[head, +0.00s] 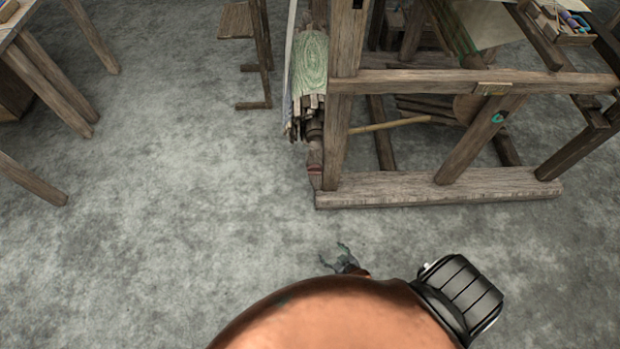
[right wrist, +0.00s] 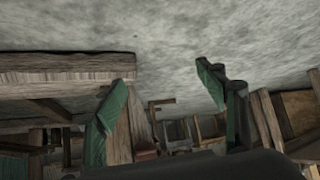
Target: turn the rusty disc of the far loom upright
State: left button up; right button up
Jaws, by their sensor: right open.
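A wooden handloom (head: 440,190) stands at the upper right of the head view. A brown rounded piece (head: 467,108) shows low inside its frame, partly hidden by a beam; I cannot tell whether it is the rusty disc. My right gripper (head: 332,252) is small and dark over the floor, below the loom's near left corner and apart from it. In the right wrist view its two green fingers (right wrist: 160,80) are spread with nothing between them. A wooden loom beam (right wrist: 65,68) shows at the left there. My left gripper is not in view.
A green patterned cloth (head: 311,62) hangs at the loom's left end. A wooden bench (head: 237,20) stands left of it, and a table (head: 50,75) is at the far left. A tray of small items (head: 565,22) sits at the upper right. The grey floor (head: 180,200) between is clear.

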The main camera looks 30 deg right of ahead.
jog(key=w+d+r+m+t+h+b, duration=0.1)
jog(key=w+d+r+t+h+b, duration=0.15)
jog(key=w, duration=0.55)
jog(key=w+d+r+m+t+h+b, duration=0.15)
jog(key=w+b, duration=0.25)
jog(key=w, duration=0.5)
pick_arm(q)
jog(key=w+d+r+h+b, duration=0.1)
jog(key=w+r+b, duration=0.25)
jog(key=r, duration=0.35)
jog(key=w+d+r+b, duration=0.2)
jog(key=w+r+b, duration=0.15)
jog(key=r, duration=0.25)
pick_arm(e)
jog(key=m+t+h, duration=0.2)
jog(key=m+h, duration=0.2)
jog(key=h, duration=0.1)
send_near(315, 171)
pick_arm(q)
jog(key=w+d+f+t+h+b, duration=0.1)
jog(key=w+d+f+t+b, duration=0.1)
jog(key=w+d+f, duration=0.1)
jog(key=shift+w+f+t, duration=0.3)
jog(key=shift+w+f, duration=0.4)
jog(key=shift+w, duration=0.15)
pick_arm(e)
jog(key=x, duration=0.7)
